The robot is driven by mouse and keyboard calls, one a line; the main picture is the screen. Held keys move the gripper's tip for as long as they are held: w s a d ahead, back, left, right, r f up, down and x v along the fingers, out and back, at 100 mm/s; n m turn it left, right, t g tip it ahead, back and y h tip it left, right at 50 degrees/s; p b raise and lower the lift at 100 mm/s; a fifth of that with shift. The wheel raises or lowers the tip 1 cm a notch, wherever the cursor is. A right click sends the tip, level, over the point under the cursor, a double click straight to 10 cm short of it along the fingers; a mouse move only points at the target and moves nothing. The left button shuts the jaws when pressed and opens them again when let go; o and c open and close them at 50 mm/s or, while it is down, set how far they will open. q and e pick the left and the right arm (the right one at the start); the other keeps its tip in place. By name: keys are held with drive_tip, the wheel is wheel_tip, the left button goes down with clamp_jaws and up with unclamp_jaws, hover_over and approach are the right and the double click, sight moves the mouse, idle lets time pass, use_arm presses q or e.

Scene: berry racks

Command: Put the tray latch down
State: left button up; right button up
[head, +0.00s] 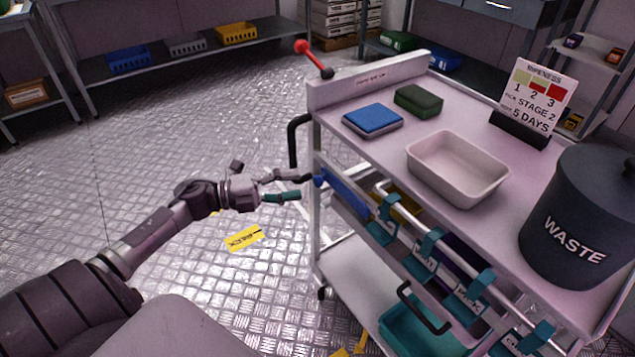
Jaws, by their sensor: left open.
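The cart (385,82) stands at the right with a pale top. A lever with a red knob (302,47) stands tilted up and left at the cart's far left corner; it may be the tray latch, but I cannot tell for sure. My left gripper (300,187) is open and empty beside the cart's left end, below the top and well below the red lever. Its fingertips point right, close to a small blue part (320,178) on the cart's side; whether they touch it is unclear. My right gripper is out of view.
A black handle (293,135) juts from the cart's left end above my gripper. The top carries a blue pad (372,118), a green block (418,100), a pale tray (432,168), a ripeness sign (537,92) and a waste bin (580,215).

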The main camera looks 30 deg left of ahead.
sight(315, 182)
use_arm(q)
drive_tip(key=x, duration=0.6)
drive_tip(key=shift+w+d, duration=0.1)
drive_tip(key=shift+w, duration=0.05)
clamp_jaws()
